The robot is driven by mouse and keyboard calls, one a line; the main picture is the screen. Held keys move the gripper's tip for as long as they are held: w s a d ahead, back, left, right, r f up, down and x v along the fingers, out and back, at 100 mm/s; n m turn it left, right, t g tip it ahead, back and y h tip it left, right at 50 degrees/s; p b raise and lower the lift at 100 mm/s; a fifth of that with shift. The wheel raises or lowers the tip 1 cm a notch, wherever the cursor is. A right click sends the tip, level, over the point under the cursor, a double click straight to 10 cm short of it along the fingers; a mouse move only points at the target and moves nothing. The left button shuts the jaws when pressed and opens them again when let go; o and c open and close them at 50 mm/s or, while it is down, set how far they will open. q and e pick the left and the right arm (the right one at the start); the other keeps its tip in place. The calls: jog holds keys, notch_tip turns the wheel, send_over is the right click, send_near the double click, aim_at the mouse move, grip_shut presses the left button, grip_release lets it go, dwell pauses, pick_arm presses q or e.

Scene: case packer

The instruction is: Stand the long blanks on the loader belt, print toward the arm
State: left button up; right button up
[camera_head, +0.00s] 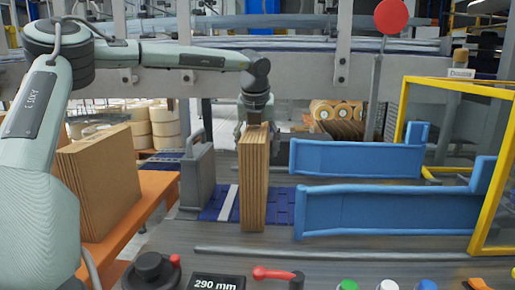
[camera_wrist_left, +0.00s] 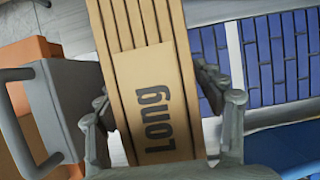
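A tall stack of brown cardboard blanks (camera_head: 254,185) stands upright below my left gripper (camera_head: 256,124), over the blue loader belt (camera_head: 283,205). In the left wrist view the stack (camera_wrist_left: 155,95) shows the printed word "Long" on the face toward my arm. Whether the stack's bottom rests on the belt is hard to tell. Another brown stack (camera_head: 103,180) stands on the orange table at the left. My right gripper is not in view.
A grey upright plate (camera_head: 197,175) stands just left of the held stack. Blue guide walls (camera_head: 385,212) stand to its right, with a yellow frame (camera_head: 488,190) beyond. The orange table (camera_head: 150,205) is at left. A control panel with a red lever (camera_head: 273,273) lies in front.

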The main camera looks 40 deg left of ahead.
pick_arm(q)
jog(key=v, duration=1.1)
jog(key=shift+s+d+r, duration=0.15)
jog(key=shift+d+r, duration=0.05)
jog(key=shift+r, duration=0.35)
